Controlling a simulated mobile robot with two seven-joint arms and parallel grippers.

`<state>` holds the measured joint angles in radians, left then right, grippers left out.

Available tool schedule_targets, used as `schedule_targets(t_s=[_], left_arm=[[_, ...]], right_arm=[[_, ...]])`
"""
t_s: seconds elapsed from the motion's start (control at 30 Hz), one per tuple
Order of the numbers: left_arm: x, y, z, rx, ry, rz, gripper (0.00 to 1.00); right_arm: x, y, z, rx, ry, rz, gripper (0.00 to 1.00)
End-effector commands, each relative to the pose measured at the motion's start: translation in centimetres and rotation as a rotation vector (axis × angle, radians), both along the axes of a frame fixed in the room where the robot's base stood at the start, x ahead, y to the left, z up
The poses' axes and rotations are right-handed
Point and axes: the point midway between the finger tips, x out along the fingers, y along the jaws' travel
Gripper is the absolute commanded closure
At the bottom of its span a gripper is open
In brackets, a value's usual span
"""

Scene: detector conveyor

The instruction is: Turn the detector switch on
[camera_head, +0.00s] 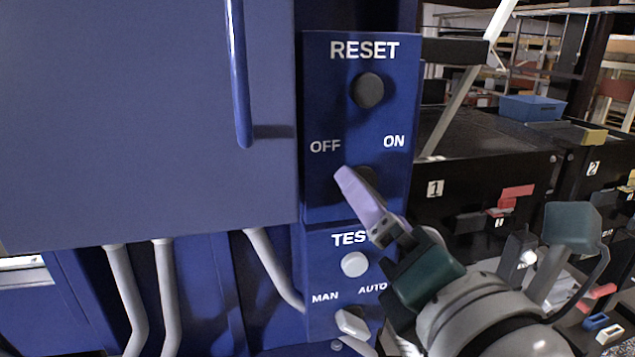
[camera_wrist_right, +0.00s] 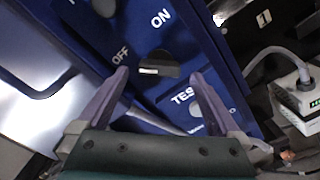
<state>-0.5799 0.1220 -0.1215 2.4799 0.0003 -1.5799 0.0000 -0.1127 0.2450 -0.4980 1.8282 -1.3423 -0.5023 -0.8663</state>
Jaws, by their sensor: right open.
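The detector switch is a dark round knob on a blue panel (camera_head: 318,195), set below and between the OFF and ON labels. In the head view the knob (camera_head: 366,177) is partly hidden by a finger of my right gripper (camera_head: 355,187). In the right wrist view the whole knob (camera_wrist_right: 158,66) shows, with a pale mark on its front. My right gripper (camera_wrist_right: 162,78) is open and empty, its two lilac fingers spread on either side of the knob's line. The knob appears just beyond the fingertips; contact cannot be told. My left gripper is out of view.
A dark RESET button (camera_head: 367,90) sits above the switch. A white TEST button (camera_head: 354,264) and a MAN/AUTO switch (camera_head: 351,321) sit below. A blue cabinet door with a handle (camera_head: 239,80) is at left. Black numbered units (camera_head: 480,150) stand at right.

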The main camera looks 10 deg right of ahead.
Motion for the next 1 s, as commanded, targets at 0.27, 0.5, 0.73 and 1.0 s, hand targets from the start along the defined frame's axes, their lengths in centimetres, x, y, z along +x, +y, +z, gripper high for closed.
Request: schedule_targets(t_s=[0.27,0.5,0.73,1.0], left_arm=[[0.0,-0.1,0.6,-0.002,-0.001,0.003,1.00],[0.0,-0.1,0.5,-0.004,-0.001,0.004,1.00],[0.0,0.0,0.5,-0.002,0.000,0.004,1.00],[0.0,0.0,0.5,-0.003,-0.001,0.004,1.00]], right_arm=[[2.5,0.1,0.0,0.000,-0.001,-0.001,0.00],[2.6,0.1,-0.1,0.001,0.001,-0.001,0.00],[2.6,0.1,0.0,0.001,0.001,-0.001,0.21],[2.6,0.1,0.0,0.001,0.001,-0.001,0.52]])
